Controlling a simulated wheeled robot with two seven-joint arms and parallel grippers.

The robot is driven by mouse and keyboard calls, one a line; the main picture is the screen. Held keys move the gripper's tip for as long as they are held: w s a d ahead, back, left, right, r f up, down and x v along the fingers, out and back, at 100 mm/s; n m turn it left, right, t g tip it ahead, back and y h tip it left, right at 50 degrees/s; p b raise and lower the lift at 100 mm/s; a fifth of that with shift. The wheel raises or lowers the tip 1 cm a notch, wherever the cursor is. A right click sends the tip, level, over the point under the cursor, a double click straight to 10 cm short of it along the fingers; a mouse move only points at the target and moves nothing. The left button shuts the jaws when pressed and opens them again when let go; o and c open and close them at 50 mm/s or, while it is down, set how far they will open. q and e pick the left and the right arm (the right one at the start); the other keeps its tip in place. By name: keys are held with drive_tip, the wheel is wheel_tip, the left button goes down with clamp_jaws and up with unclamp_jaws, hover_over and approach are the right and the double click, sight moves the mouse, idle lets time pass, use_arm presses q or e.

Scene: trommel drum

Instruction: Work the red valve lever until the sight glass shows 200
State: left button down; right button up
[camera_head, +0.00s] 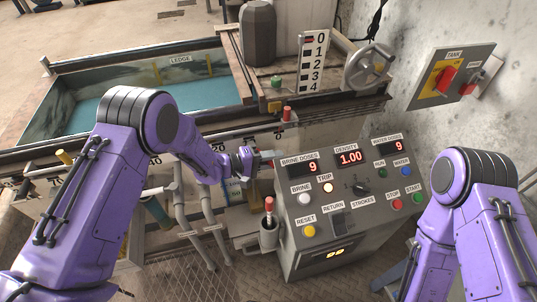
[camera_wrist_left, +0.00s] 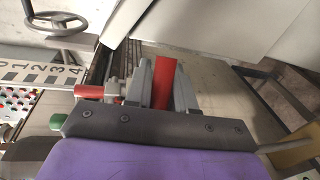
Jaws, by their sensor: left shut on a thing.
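My left gripper (camera_head: 266,157) reaches in beside the left edge of the control panel. In the left wrist view its two grey fingers (camera_wrist_left: 162,88) are closed on a flat red bar (camera_wrist_left: 165,80), which looks like the red valve lever. In the head view the held part is mostly hidden by the gripper. I cannot make out a sight glass reading; a blue strip (camera_head: 234,190) shows behind my left wrist, too small to read. My right arm shows at the right, but its gripper is out of view.
The control panel (camera_head: 300,248) reads brine doses 9, density 1.00, water doses 9. A red-topped handle (camera_head: 269,204) stands left of it, another red-topped post (camera_head: 287,114) behind. A handwheel (camera_head: 368,66), a 0–4 scale board (camera_head: 313,62) and a water tank (camera_head: 205,97) lie beyond.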

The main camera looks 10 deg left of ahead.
use_arm(q)
drive_tip(key=shift+s+a+m+g+h, duration=0.25)
drive_tip(key=shift+s+m+g+h, duration=0.05)
drive_tip(key=shift+m+g, duration=0.35)
drive_tip(key=c, duration=1.1)
unclamp_jaws()
drive_tip(key=shift+o, duration=0.2)
drive_tip(key=shift+d, duration=0.1)
